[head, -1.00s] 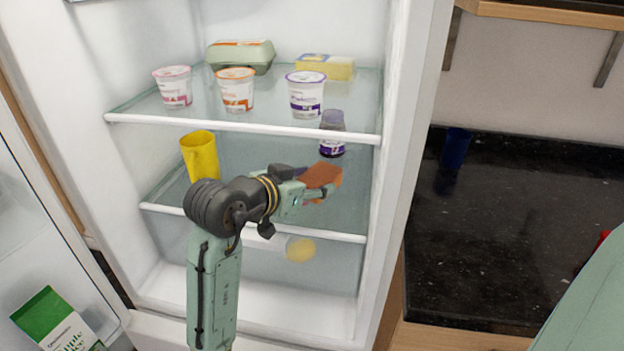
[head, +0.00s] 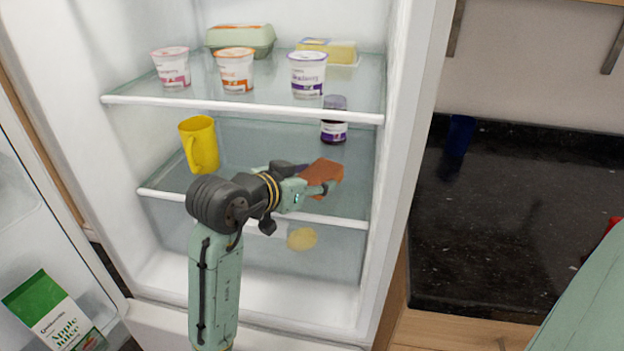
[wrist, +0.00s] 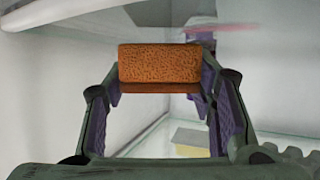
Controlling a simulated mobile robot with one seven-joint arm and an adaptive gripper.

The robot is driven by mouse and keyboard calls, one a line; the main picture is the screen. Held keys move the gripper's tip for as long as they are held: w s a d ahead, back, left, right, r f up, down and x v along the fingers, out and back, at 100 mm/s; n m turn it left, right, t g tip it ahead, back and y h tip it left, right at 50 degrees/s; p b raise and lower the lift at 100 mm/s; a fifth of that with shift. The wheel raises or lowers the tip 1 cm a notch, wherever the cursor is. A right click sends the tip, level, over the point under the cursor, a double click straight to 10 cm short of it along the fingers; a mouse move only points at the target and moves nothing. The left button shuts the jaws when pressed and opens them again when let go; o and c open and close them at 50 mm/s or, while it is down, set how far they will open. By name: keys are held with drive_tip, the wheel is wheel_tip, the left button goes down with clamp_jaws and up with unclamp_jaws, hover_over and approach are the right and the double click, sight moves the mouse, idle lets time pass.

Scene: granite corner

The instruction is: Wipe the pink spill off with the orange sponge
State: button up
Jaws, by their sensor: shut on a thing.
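The orange sponge (head: 324,173) is gripped in my gripper (head: 318,184), at the right side of the fridge near the middle shelf. In the wrist view the sponge (wrist: 158,65) sits level between the two fingers, its broad face towards the camera. A pinkish-red patch (wrist: 236,28), likely the spill, lies on a glass surface at the top of the wrist view, beside a purple-labelled jar. It does not show in the head view. I cannot tell whether the sponge touches the shelf.
The dark jar (head: 334,120) stands on the middle shelf behind the sponge. A yellow mug (head: 200,146) stands left. Yogurt cups (head: 234,72), an egg carton (head: 240,40) and a yellow block (head: 328,50) are on the upper shelf (head: 180,102). The fridge's right wall is close.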

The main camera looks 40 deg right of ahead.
drive_tip(key=shift+f+b, duration=0.5)
drive_tip(key=shift+f, duration=0.3)
drive_tip(key=shift+w+a+f, duration=0.1)
drive_tip(key=shift+w+a, duration=1.2)
drive_tip(key=shift+w, duration=0.25)
drive_tip(key=shift+w+a, duration=1.3)
drive_tip(key=shift+w, duration=0.2)
drive_tip(key=shift+p, duration=0.4)
drive_tip(key=shift+s+d+r, duration=0.15)
drive_tip(key=shift+s+d, duration=0.5)
drive_tip(key=shift+s, duration=0.1)
drive_tip(key=shift+s+d+r, duration=0.1)
drive_tip(key=shift+s+d, duration=0.55)
drive_tip(key=shift+s, duration=0.1)
drive_tip(key=shift+s+d+f+p, duration=0.15)
drive_tip(key=shift+s+d+p, duration=0.2)
drive_tip(key=shift+s+d, duration=1.1)
drive_tip(key=shift+s+a, duration=0.1)
drive_tip(key=shift+a, duration=0.05)
